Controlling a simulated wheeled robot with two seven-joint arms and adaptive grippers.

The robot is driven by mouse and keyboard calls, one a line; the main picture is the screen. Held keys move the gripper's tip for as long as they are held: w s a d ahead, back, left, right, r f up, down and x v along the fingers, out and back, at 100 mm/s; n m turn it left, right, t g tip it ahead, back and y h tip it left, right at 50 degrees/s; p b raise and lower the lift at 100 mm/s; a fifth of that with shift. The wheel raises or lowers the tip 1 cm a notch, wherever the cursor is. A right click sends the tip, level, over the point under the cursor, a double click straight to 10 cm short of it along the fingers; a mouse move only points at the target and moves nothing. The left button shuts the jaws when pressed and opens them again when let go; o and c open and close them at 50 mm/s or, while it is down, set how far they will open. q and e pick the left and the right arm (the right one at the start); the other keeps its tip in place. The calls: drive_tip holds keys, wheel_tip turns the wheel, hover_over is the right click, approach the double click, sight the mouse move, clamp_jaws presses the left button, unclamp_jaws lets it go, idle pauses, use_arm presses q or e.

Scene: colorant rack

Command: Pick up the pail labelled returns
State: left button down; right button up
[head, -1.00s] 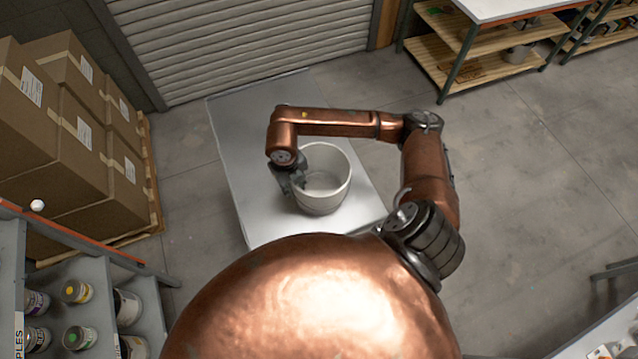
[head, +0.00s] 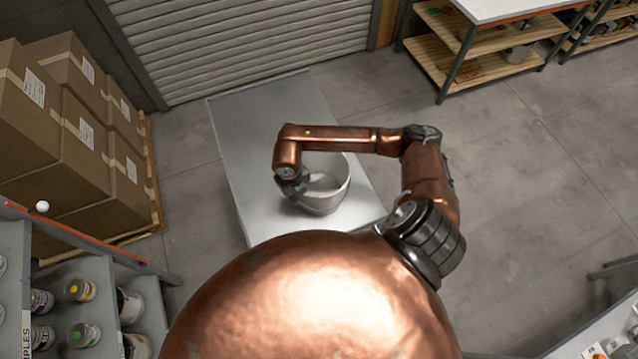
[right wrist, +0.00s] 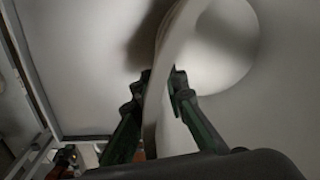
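A pale grey, round, open pail (head: 322,204) stands upright on a light grey table in the head view. Its label does not show. My right gripper (head: 291,187) is at the left side of its rim, fingers pointing down. In the right wrist view, the pail's wall (right wrist: 153,112) passes between the two fingers of the right gripper (right wrist: 162,82), one inside and one outside. Both fingertips appear to press against the wall. The pail looks empty. My left gripper is not in view.
The table (head: 245,130) is bare around the pail. Stacked cardboard boxes (head: 60,130) stand on a pallet at the left. A shelf with several paint cans (head: 80,290) is at the lower left. A wooden-shelved bench (head: 480,60) stands at the upper right.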

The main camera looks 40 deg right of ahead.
clamp_jaws()
drive_tip(key=shift+r, duration=0.1)
idle(0.3)
